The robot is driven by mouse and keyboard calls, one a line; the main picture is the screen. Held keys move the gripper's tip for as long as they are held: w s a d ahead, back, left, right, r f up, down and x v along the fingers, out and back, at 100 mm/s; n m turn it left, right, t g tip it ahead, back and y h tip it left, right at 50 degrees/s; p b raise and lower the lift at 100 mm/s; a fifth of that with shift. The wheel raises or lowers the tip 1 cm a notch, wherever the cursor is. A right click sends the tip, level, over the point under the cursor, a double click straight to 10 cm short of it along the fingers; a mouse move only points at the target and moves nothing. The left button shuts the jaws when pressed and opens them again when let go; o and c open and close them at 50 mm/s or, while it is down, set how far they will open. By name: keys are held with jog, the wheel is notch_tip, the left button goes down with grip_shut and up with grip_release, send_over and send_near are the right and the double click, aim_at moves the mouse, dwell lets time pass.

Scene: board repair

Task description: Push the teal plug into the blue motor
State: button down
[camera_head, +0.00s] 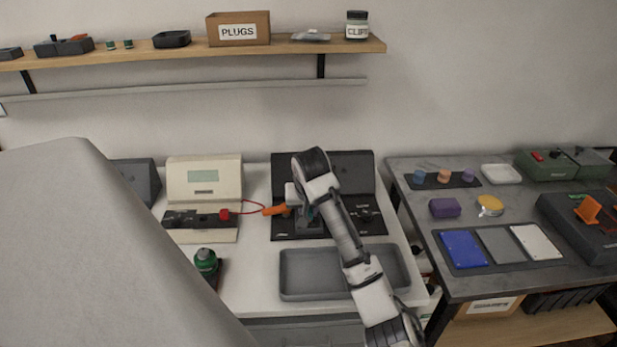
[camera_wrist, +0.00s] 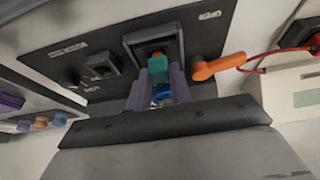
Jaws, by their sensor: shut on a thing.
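The plug is over a dark square cradle on the black panel (camera_wrist: 110,50). How far the plug is in the motor cannot be told. In the head view my gripper (camera_head: 305,214) is low over the same black station, and the arm hides much of it.
An orange handle (camera_wrist: 218,66) on a red cable lies right beside the cradle. A cream meter (camera_head: 204,180) stands to the left in the head view. A grey tray (camera_head: 290,292) lies in front. A side table (camera_head: 400,190) at right holds coloured parts.

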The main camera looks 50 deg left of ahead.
jog(key=shift+f, duration=0.45)
dwell(0.4)
jog(key=c, duration=1.2)
grip_release()
jog(key=shift+o, duration=0.4)
jog(key=shift+o, duration=1.1)
jog(key=shift+r+p, duration=1.65)
jog(key=shift+p, duration=0.35)
jog(key=shift+r+p, duration=2.85)
jog(key=shift+p, duration=0.25)
